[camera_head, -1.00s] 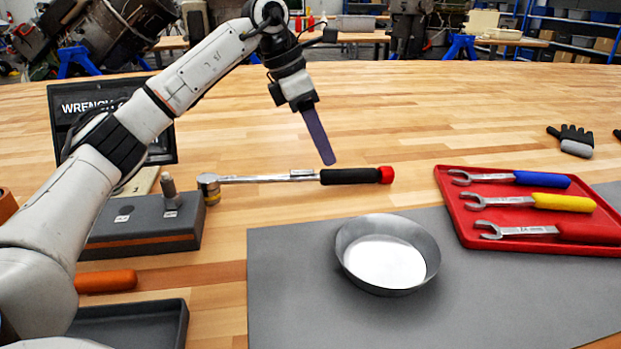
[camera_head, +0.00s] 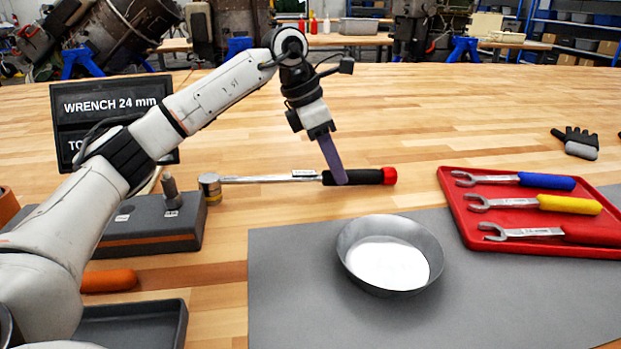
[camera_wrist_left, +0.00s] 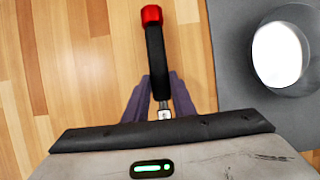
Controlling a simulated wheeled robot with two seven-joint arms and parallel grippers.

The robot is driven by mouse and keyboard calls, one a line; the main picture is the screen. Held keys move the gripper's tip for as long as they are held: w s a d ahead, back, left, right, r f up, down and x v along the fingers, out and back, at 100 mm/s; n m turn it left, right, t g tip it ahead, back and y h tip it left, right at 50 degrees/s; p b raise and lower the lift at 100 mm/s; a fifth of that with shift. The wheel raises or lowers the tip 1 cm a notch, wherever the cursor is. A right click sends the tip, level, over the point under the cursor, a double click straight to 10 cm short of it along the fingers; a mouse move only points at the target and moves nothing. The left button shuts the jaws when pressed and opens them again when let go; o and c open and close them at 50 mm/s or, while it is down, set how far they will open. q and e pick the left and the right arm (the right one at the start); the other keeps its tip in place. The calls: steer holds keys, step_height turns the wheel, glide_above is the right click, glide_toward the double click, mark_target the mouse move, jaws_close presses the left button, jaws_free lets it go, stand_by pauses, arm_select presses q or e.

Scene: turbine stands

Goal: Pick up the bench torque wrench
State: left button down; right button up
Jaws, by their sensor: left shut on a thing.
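The bench torque wrench (camera_head: 250,179) lies on the wooden bench, with a round metal head at the left, a chrome shaft, a black grip and a red end knob. My left gripper (camera_head: 342,182) reaches down from above onto the black grip near its shaft end. In the left wrist view the purple fingers of my left gripper (camera_wrist_left: 159,90) stand on both sides of the wrench's black grip (camera_wrist_left: 156,60) and are shut on it. The wrench still looks level on the bench. My right gripper is in no view.
A grey mat (camera_head: 290,290) carries a round metal dish (camera_head: 390,285). A red tray (camera_head: 455,215) with three wrenches is at the right. A grey block (camera_head: 150,228) with a post stands left of the wrench head, before a black sign (camera_head: 110,104).

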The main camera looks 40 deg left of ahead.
arm_select(q)
steer(key=shift+r, duration=0.2)
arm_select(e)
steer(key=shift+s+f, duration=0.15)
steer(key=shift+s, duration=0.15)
